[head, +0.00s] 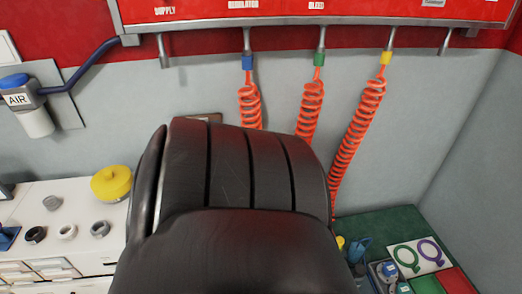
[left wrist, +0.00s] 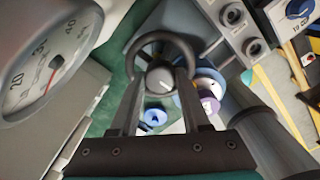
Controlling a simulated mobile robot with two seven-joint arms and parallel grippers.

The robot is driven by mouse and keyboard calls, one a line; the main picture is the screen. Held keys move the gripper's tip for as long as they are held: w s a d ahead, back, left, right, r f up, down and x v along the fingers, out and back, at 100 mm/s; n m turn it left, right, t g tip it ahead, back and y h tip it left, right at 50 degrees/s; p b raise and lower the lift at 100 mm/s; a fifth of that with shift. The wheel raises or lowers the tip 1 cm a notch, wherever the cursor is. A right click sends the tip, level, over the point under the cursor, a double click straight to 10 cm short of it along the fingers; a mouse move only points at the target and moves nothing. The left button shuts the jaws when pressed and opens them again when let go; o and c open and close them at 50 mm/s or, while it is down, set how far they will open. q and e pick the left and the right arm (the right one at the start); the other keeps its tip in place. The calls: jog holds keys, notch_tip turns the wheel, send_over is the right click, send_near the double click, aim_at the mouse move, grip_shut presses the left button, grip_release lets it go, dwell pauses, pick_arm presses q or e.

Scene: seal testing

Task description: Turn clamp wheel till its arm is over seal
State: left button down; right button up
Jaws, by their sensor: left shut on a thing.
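The clamp wheel is a dark ring with a pale hub; it shows in the left wrist view (left wrist: 160,37). My left gripper (left wrist: 159,78) has one finger on each side of the wheel and is shut on it. The hub lies between the fingertips. I cannot make out the clamp's arm or the seal for certain. A blue part (left wrist: 154,117) shows between the fingers, and a purple-and-white round part (left wrist: 209,102) lies just right of them. In the head view a large dark padded shape hides the wheel and my left gripper. My right gripper is in neither view.
A pressure gauge (left wrist: 45,60) stands close at left in the wrist view; a grey block with round ports (left wrist: 235,20) is at upper right. In the head view, a ring card (head: 420,257) lies on a green mat (head: 385,226). Coiled orange hoses (head: 358,130) hang behind.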

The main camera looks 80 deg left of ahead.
pick_arm(q)
jog(key=shift+d, duration=0.2)
jog(key=shift+c, duration=1.8)
grip_release()
jog(key=shift+a, duration=0.1)
jog(key=shift+r, duration=0.1)
notch_tip(320, 180, up, 15)
jog(key=p, duration=0.4)
jog(key=shift+p, duration=0.4)
